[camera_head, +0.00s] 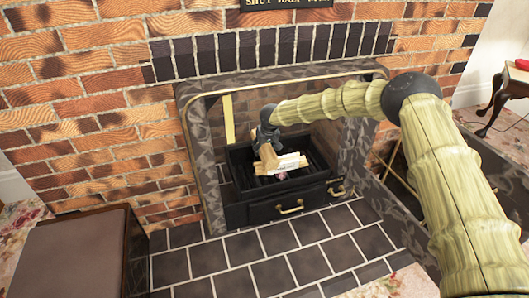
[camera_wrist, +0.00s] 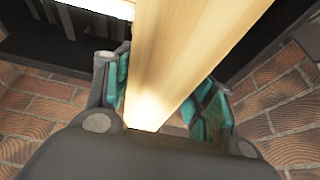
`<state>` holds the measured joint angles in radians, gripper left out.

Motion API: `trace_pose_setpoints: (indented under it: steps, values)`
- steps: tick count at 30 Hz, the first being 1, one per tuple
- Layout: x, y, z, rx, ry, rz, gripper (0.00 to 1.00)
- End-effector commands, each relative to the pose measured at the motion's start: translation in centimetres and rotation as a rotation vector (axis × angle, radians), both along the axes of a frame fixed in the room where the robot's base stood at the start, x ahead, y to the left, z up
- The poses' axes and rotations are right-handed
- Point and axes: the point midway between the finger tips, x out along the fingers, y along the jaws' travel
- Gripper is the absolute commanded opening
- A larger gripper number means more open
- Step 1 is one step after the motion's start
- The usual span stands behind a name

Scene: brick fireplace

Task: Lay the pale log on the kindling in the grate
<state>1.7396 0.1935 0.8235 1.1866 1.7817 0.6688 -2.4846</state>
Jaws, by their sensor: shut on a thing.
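My gripper (camera_head: 266,140) is inside the fireplace opening, above the black grate (camera_head: 322,163). It is shut on the pale log (camera_head: 268,158). In the wrist view the log (camera_wrist: 188,45) runs from between the teal finger pads of my gripper (camera_wrist: 165,98) away to the top edge. In the head view the log slants down toward the kindling (camera_head: 290,162), pale sticks lying on the grate. I cannot tell whether the log touches the kindling. A pale strip, probably kindling (camera_wrist: 105,8), shows at the top of the wrist view, left of the log.
A patterned stone surround with a brass edge (camera_head: 207,150) frames the opening close around my arm. Below the grate is a black front with brass handles (camera_head: 290,207). Dark hearth tiles (camera_head: 285,245) lie clear in front. A brown box-like seat (camera_head: 75,260) stands at lower left.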

Motion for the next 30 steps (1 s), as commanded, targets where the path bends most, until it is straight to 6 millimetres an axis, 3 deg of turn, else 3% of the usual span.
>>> trace_pose_setpoints:
  steps: [14, 15, 18, 30]
  values:
    - [0.09, 0.03, -0.75, 0.002, -0.002, -0.001, 0.18]
    - [0.06, 0.01, -0.87, 0.001, -0.002, -0.001, 0.58]
    - [0.06, 0.02, -0.88, 0.001, -0.002, -0.001, 0.76]
    - [0.06, 0.01, -0.76, 0.001, -0.002, 0.0, 0.76]
